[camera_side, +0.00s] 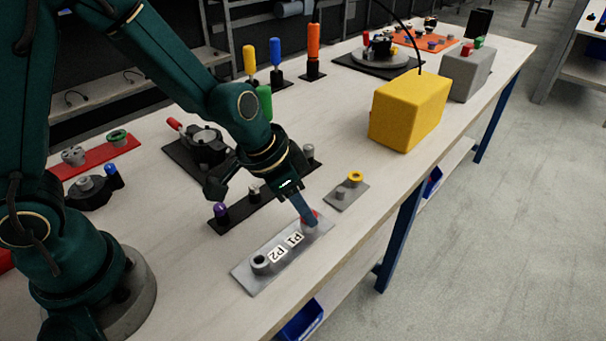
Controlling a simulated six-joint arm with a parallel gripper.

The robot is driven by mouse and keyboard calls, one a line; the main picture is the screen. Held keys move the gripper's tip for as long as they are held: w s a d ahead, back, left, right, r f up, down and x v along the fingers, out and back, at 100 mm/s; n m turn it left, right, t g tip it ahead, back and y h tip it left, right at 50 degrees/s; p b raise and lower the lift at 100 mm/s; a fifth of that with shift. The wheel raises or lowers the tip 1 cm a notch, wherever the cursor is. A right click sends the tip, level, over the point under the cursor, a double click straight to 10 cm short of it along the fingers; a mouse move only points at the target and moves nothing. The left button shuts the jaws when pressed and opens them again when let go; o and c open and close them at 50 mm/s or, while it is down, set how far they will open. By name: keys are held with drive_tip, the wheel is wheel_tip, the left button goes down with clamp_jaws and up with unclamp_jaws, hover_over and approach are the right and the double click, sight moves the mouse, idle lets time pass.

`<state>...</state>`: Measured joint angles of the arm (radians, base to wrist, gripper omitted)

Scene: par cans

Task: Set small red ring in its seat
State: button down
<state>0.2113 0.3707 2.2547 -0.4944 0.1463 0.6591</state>
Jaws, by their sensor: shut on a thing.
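The small red ring (316,214) shows as a bit of red at the tip of my gripper (309,219). My gripper points down at the far right end of a grey plate (262,277) and is shut on the ring. The fingers hide most of the ring. The plate carries labels P1 (295,239) and P2 (277,254), and a round grey seat with a dark centre (261,261) at its near left end. A grey seat (308,229) shows just under the fingers near P1. I cannot tell whether the ring touches it.
A small grey plate with a yellow ring (355,177) lies to the right of my gripper. A dark strip with a purple knob (220,211) lies to the left. A yellow block (409,110) stands further back right. The bench front edge is close to the grey plate.

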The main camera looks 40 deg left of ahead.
drive_tip(key=shift+f, duration=0.1)
idle(0.4)
drive_tip(key=c, duration=0.9)
unclamp_jaws()
drive_tip(key=o, duration=0.5)
drive_tip(key=shift+o, duration=0.2)
drive_tip(key=shift+s+r, duration=0.1)
drive_tip(key=shift+r, duration=0.5)
drive_tip(key=shift+v, duration=2)
drive_tip(key=shift+s+a, duration=0.1)
